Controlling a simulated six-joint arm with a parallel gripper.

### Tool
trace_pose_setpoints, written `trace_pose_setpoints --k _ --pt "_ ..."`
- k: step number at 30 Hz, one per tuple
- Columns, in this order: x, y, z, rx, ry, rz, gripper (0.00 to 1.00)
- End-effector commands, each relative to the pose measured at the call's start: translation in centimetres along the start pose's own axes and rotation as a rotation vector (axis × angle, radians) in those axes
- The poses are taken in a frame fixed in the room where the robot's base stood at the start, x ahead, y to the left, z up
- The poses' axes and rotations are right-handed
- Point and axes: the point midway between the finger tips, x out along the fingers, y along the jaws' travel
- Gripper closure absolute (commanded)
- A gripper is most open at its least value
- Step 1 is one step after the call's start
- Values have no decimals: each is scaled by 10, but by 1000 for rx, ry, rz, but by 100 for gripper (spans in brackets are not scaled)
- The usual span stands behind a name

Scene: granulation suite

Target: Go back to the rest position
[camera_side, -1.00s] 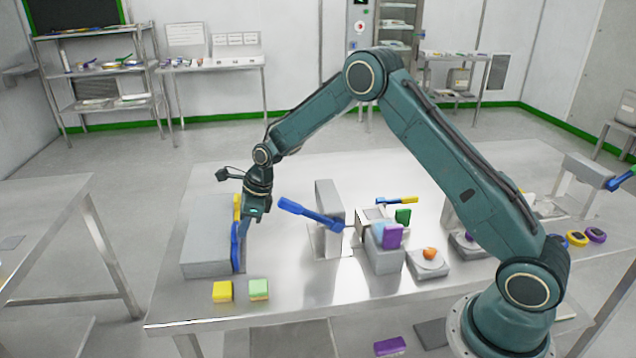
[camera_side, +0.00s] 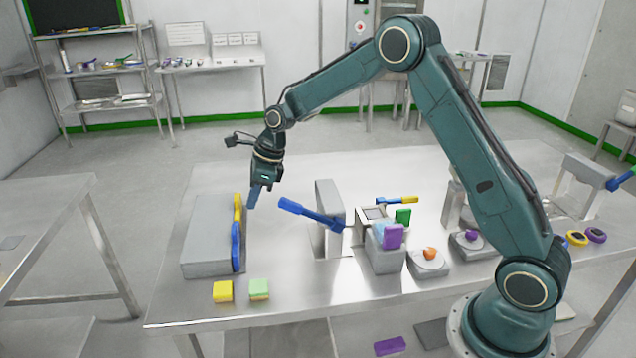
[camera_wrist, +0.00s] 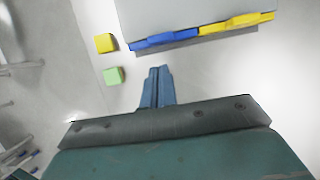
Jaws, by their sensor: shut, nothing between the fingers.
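My gripper (camera_side: 254,196) is shut and empty. It hangs above the table, just right of the grey box on the left, and points down. In the wrist view its blue fingers (camera_wrist: 157,88) are together with nothing between them. The grey box (camera_side: 206,238) has a blue handle (camera_side: 236,247) and a yellow handle (camera_side: 238,207) along its right side. The handles also show in the wrist view, the blue one (camera_wrist: 165,40) beside the yellow one (camera_wrist: 240,22). My fingertips are apart from both.
A yellow block (camera_side: 222,292) and a green block (camera_side: 259,289) lie near the table's front edge. A grey stand with a blue lever (camera_side: 308,212) rises right of my gripper. Beyond it are a grey block with a purple piece (camera_side: 392,237) and small scales (camera_side: 428,262). Above the table is open.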

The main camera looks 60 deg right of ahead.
Motion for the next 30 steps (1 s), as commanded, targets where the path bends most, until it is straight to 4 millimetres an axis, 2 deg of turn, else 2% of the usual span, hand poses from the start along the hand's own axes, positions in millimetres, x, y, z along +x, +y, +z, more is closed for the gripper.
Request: trace_pose_setpoints --k 3,13,17,23,30 --pt "-10 0 -1 2 2 0 100" --pt "-16 0 -2 -5 4 0 100" --pt "-25 4 -1 -49 4 -9 100" --pt "-56 20 -1 -217 13 -34 100" --pt "-109 52 -8 -528 39 -77 100"
